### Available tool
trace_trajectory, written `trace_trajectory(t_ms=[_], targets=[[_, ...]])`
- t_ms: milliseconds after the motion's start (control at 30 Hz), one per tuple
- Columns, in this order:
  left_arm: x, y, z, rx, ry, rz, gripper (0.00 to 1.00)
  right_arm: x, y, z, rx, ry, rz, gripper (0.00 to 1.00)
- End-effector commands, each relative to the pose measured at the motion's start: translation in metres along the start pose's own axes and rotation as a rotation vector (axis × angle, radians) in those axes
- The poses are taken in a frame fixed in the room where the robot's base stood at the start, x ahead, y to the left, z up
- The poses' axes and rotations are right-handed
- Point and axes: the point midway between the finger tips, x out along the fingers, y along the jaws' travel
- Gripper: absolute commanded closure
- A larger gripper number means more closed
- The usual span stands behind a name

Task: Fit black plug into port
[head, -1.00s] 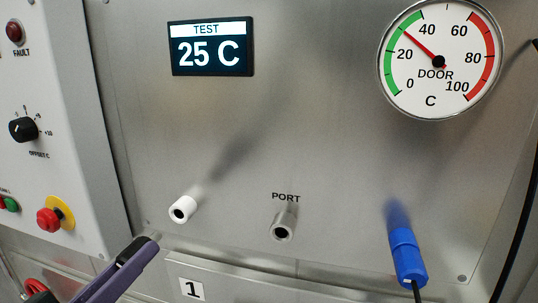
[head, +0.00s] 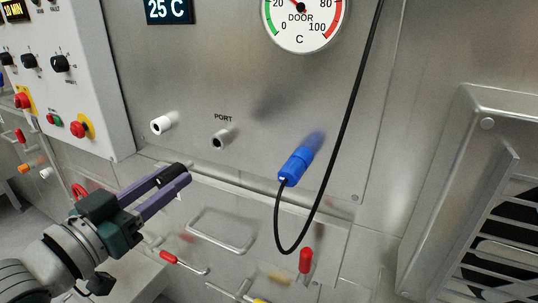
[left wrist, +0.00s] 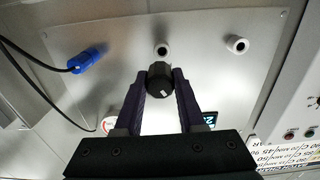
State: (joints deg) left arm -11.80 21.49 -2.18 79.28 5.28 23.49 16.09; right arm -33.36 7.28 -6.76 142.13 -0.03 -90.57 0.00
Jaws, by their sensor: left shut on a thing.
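My left gripper (head: 184,176) is in front of the steel panel, below the port (head: 222,139) and to its left in the head view. It also shows in the left wrist view (left wrist: 160,82), where its purple fingers are shut on the black plug (left wrist: 160,76), a dark, rounded piece with a small white mark. The port (left wrist: 162,48) is a grey-rimmed round socket with a dark hole. In the left wrist view it shows just above the plug, with the plug apart from it. My right gripper is not in view.
A white socket (head: 162,125) is left of the port. A blue connector (head: 298,164) with a hanging black cable (head: 334,178) is to its right. Below are a metal handle (head: 222,226) and red-gripped levers (head: 306,262). A louvred steel box (head: 480,190) stands at the right.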

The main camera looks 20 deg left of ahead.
Motion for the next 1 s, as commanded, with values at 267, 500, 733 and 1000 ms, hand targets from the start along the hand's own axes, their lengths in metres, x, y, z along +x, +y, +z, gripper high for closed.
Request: trace_trajectory(t_ms=[267,500,733,1000], targets=[[-0.001,-0.002,0.000,0.007,0.001,-0.003,1.00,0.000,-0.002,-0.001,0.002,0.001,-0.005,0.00],[0.005,-0.002,0.001,0.005,0.002,-0.002,1.00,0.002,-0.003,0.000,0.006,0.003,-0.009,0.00],[0.027,-0.002,0.001,0.005,0.005,-0.002,1.00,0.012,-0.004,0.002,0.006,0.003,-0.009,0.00],[0.050,-0.002,0.001,0.004,0.002,-0.002,1.00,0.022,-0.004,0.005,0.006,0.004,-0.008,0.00]])
